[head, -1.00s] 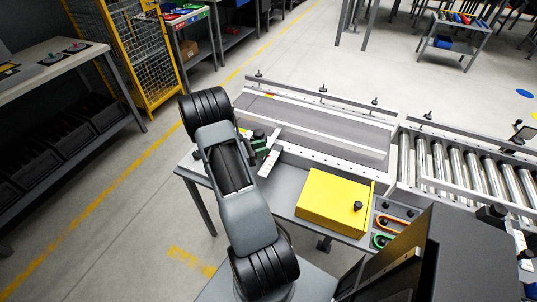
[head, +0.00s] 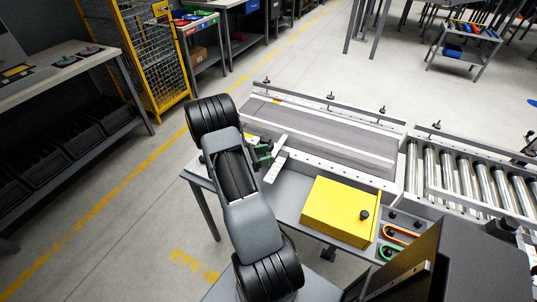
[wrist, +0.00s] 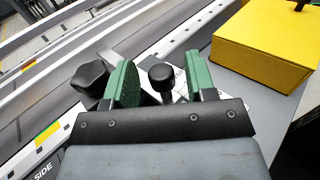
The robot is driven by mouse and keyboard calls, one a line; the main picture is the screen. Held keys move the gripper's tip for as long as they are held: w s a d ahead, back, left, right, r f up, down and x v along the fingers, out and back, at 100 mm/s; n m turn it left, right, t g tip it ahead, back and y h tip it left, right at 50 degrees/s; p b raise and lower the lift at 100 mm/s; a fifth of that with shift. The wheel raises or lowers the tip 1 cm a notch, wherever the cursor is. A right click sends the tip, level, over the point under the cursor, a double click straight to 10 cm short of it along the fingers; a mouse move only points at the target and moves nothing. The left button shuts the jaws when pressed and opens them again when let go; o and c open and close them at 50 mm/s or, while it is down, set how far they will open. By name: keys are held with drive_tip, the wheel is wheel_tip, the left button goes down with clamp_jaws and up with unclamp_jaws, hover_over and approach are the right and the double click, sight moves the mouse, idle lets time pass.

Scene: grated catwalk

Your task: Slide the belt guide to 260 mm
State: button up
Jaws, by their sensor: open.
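My gripper (wrist: 160,82) is open in the wrist view, with one green finger on each side of a black knob (wrist: 161,76). The knob stands upright between the fingers, apparently without touching them. A white plate with dark markings shows partly behind it. A second, lobed black knob (wrist: 88,80) is just outside the left finger. In the head view my gripper (head: 263,155) is at the near left end of the belt conveyor (head: 320,128), by a white bar (head: 275,166). A light guide rail (head: 335,134) runs along the belt. The scale reading is not legible.
A yellow box (head: 338,210) with a black knob stands on the bench right of my gripper. It also shows in the wrist view (wrist: 265,45). A tray with orange and green loops (head: 398,234) is beside it. Metal rollers (head: 465,175) continue to the right.

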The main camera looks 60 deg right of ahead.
drive_tip(key=b+v, duration=0.1)
drive_tip(key=v, duration=1.1)
drive_tip(key=shift+w+a, duration=0.2)
drive_tip(key=shift+a, duration=0.1)
